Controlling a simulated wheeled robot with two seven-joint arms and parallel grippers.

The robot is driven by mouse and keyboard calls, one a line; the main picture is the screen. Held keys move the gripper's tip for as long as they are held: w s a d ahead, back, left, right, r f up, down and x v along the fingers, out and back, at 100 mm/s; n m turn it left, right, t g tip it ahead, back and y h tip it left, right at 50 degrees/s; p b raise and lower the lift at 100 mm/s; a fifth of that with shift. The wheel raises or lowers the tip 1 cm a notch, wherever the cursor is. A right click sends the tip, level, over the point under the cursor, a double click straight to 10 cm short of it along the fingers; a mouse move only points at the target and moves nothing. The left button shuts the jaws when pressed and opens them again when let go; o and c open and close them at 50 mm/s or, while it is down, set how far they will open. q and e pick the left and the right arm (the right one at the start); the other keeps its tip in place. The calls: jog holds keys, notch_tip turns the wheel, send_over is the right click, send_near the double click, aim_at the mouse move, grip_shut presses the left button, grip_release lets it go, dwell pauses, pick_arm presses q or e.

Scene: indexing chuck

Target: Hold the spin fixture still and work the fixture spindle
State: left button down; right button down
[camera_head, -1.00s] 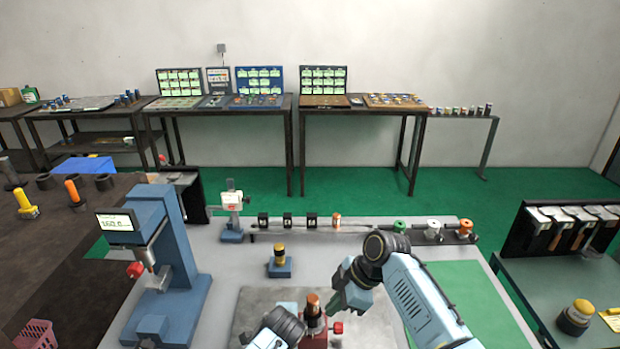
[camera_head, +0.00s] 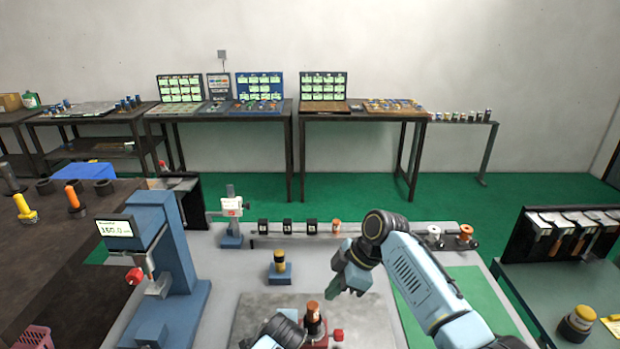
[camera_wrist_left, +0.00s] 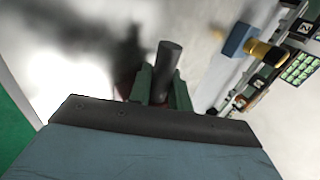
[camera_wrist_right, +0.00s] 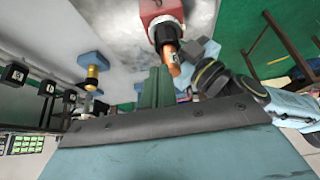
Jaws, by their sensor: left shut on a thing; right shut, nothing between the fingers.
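The spin fixture (camera_head: 320,341) has a red base, a black body and a copper-coloured spindle top (camera_head: 313,306). It stands on the grey plate at the front middle.
A blue press-like stand (camera_head: 175,250) with a display is at left. A small blue block with a yellow-and-black piece (camera_head: 279,262) stands behind the fixture. A row of black blocks and spools (camera_head: 287,226) runs along the bench back. A green mat (camera_head: 470,290) lies at right.

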send_over(318, 333)
jog(key=w+d, duration=0.3)
notch_tip(318, 333, down, 7)
jog(key=shift+d, duration=0.2)
jog(key=shift+s+a, duration=0.15)
jog(key=shift+a, duration=0.2)
dwell(0.5)
jog(key=shift+s+d, duration=0.1)
jog(key=shift+s, duration=0.25)
jog(key=shift+s, duration=0.4)
jog(key=shift+s, duration=0.2)
jog(key=shift+s, duration=0.4)
dwell(0.4)
